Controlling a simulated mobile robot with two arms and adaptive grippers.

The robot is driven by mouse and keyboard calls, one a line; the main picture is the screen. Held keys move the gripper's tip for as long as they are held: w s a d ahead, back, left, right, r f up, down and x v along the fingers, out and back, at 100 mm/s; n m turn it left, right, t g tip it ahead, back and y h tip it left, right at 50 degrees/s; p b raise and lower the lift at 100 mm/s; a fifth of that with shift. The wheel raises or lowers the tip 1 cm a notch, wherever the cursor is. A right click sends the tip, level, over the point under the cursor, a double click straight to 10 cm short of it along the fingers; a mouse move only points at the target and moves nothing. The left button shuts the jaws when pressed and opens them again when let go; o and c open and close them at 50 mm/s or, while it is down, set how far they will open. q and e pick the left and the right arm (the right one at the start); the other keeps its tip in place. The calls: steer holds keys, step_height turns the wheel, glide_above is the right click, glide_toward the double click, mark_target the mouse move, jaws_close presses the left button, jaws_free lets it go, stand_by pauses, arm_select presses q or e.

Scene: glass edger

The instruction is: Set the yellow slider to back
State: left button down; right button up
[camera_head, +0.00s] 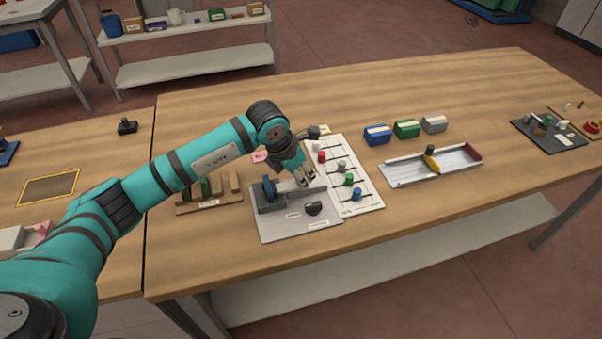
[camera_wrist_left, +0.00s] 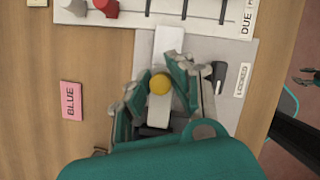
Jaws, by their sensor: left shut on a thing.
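My left gripper (camera_head: 303,178) is over the grey fixture plate (camera_head: 280,230), fingers pointing down. In the left wrist view a round yellow knob (camera_wrist_left: 160,84) sits between the two fingers (camera_wrist_left: 160,92), which are closed on it. The knob stands over a pale bar (camera_wrist_left: 167,40) on the plate. In the head view the fingers hide the knob. A yellow slanted piece (camera_head: 430,164) also lies across the silver tray (camera_head: 400,179), away from my gripper. Finger-like dark parts at the right edge of the left wrist view look like my right gripper (camera_wrist_left: 305,77), only partly seen.
Beside the plate is a white board (camera_head: 368,201) with red, white, green and blue knobs. Blue, green and grey boxes (camera_head: 407,129) stand behind the tray. The table's front right is clear.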

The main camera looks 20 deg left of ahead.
arm_select(q)
steer(key=w+d+b, duration=0.2)
steer(key=d, duration=0.1)
steer(key=shift+w, duration=0.1)
steer(key=shift+r, duration=0.15)
steer(key=c, duration=1.2)
jaws_free()
steer(key=shift+d, duration=0.15)
steer(key=v, duration=1.2)
steer(key=shift+f, duration=0.25)
